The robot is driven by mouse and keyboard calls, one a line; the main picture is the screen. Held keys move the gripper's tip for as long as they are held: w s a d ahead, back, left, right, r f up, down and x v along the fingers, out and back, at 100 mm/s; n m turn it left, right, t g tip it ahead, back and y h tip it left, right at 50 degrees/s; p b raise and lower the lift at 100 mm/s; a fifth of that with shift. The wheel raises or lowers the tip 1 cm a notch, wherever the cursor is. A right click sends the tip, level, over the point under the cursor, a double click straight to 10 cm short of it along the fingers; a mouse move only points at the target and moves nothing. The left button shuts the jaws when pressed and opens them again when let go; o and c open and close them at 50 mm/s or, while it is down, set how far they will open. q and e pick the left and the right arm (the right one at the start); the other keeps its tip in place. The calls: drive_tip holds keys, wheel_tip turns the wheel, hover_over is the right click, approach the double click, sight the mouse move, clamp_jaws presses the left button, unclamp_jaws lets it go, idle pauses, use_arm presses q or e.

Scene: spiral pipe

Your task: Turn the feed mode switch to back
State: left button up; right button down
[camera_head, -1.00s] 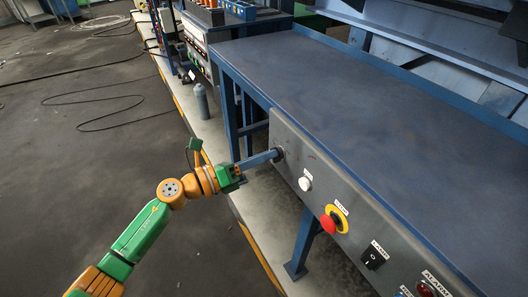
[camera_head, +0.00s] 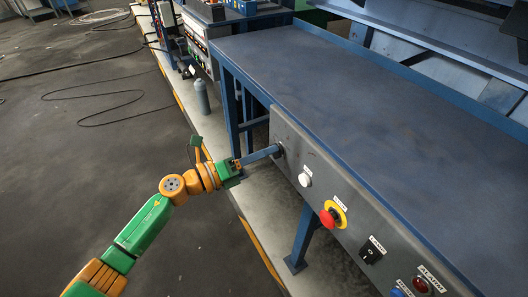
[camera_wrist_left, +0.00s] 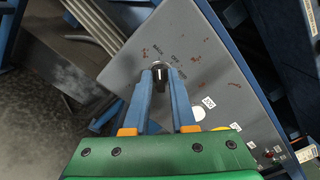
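My right gripper is in neither view.
Right of the switch the panel carries a white button (camera_head: 304,180), a red emergency stop (camera_head: 328,217), a black lamp switch (camera_head: 371,252) and a red alarm light (camera_head: 420,284). The blue-framed table (camera_head: 350,90) lies above the panel. Open floor (camera_head: 70,180) is at left.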

use_arm(q)
drive_tip(key=shift+o, duration=0.9)
drive_tip(key=b+v, duration=0.1)
drive_tip(key=v, duration=0.6)
